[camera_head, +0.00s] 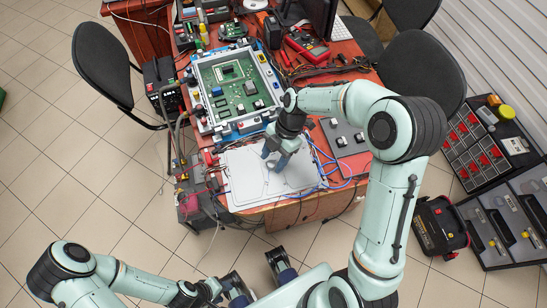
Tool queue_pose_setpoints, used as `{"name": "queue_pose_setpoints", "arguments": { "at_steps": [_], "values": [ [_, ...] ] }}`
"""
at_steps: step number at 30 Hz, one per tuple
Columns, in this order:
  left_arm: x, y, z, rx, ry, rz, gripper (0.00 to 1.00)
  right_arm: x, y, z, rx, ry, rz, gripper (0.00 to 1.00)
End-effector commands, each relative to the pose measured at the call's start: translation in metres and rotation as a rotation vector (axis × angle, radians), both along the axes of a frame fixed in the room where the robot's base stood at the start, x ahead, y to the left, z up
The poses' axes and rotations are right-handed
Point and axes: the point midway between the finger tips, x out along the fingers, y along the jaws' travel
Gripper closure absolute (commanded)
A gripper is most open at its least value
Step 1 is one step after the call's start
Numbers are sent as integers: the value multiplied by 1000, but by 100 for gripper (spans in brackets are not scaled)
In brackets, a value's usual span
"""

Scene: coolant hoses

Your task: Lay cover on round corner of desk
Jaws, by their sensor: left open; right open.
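A flat pale grey-white cover (246,181) lies over the rounded near corner of the red desk (330,187). Its right part looks darker, and my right gripper hides some of its far side. My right gripper (276,158) is open and points down over the far part of the cover. I cannot tell whether its fingers touch the cover. My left gripper (238,287) is open and empty, low in the view, in front of the desk and away from the cover.
A grey case with a green circuit board (238,88) stands behind the cover. Blue cables (335,172) run along its right side, and red and dark wires crowd its left. A dark grey plate (345,137) lies to the right. Chairs (103,63) stand around the desk.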

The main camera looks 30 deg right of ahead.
Motion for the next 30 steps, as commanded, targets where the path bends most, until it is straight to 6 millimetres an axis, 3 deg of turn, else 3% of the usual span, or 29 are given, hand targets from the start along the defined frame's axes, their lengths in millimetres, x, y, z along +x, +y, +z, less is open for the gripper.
{"name": "queue_pose_setpoints", "arguments": {
  "at_steps": [9,15,21,30],
  "values": [
    [2,0,6,0,-2,0,57,8,-28,62,-2,-7,-4,46],
    [3,0,9,0,-3,0,57,11,-41,92,-2,-4,-2,46],
    [3,0,10,0,-4,0,57,12,-46,104,-1,-3,-2,46],
    [3,0,10,0,-4,0,57,11,-46,104,-1,-2,-2,46]
  ]
}}
